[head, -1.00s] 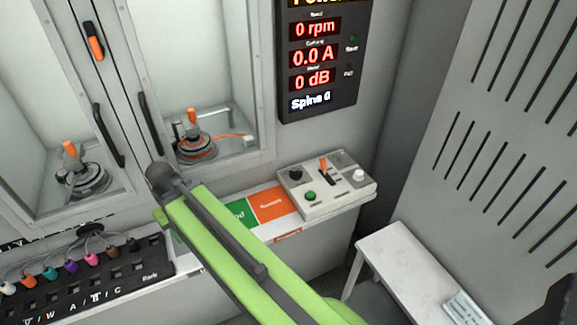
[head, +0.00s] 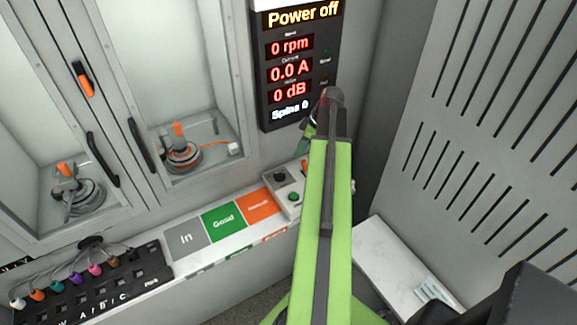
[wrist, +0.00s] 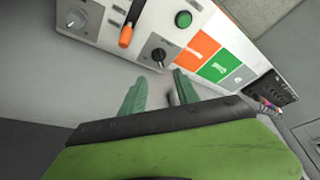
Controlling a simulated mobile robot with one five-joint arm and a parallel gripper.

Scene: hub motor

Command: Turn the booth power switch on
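The control box (head: 286,190) sits at the right end of the ledge, mostly hidden behind my arm in the head view. In the wrist view, the control box (wrist: 105,12) shows an orange-handled lever in a dark slot (wrist: 127,34), a black knob (wrist: 158,56), a green button (wrist: 183,19) and a pale round knob (wrist: 76,18). No label naming the power switch is readable. The display (head: 290,68) reads "Power off". My gripper (wrist: 160,78) is open and empty, its green fingers apart near the box edge, closest to the black knob.
Grey, green and orange bin labels (head: 222,223) line the ledge left of the box. A black rack with coloured plugs (head: 120,280) lies further left. Glass doors stand behind. A white stool (head: 395,265) and slotted wall (head: 480,130) are on the right.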

